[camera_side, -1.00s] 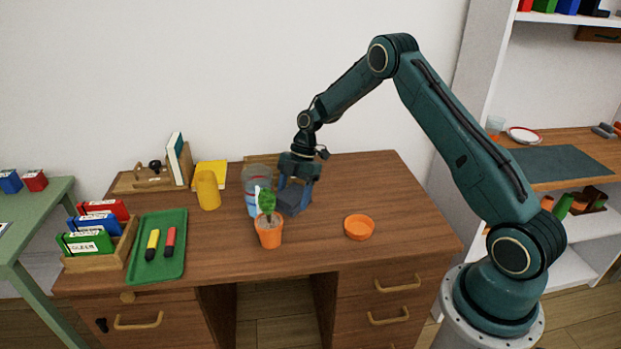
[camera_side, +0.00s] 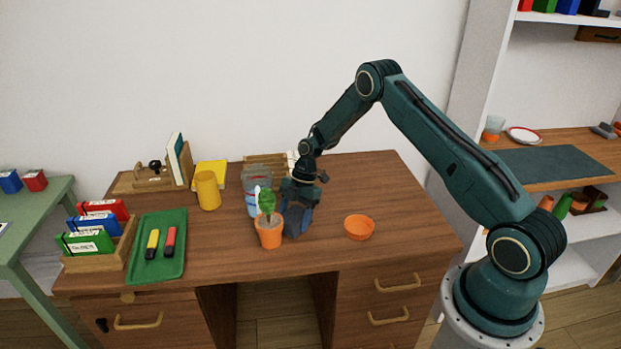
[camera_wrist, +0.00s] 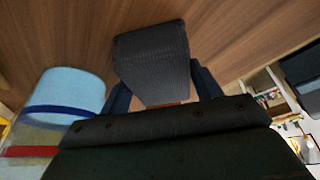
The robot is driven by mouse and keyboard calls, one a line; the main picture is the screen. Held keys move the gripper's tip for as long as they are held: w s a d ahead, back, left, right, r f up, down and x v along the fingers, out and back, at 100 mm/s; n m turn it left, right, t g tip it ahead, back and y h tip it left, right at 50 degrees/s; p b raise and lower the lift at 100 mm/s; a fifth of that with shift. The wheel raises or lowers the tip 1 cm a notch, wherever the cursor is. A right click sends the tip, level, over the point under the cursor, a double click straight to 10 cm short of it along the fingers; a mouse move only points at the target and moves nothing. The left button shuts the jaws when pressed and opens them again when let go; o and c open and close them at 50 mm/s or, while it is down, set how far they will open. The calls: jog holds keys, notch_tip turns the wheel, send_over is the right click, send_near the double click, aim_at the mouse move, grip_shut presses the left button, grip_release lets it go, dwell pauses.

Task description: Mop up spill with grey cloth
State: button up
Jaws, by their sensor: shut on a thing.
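My gripper (camera_side: 299,212) is low over the desk, just right of the orange plant pot. It is shut on the grey cloth (camera_side: 294,224), a dark block-like bundle partly hidden by the jaws and the pot. In the wrist view the cloth (camera_wrist: 152,62) sits between the two fingers, with the brown desk top (camera_wrist: 60,30) beyond it. I cannot tell whether the cloth touches the wood. No spill is visible in either view; the cloth, pot or gripper may cover it.
The potted plant (camera_side: 269,234) stands close to the cloth's left. An orange bowl (camera_side: 359,227) is to the right. A green tray (camera_side: 158,262) with two markers lies left.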

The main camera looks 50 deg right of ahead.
jog(key=shift+s+d, duration=0.4)
jog(key=shift+d, duration=1)
jog(key=shift+s+d, duration=0.35)
jog(key=shift+d, duration=1.05)
jog(key=shift+s+d, duration=0.4)
jog(key=shift+d, duration=1)
jog(key=shift+d+r, duration=0.15)
jog(key=shift+d, duration=0.1)
notch_tip(320, 180, up, 8)
dwell(1.2)
dwell(0.5)
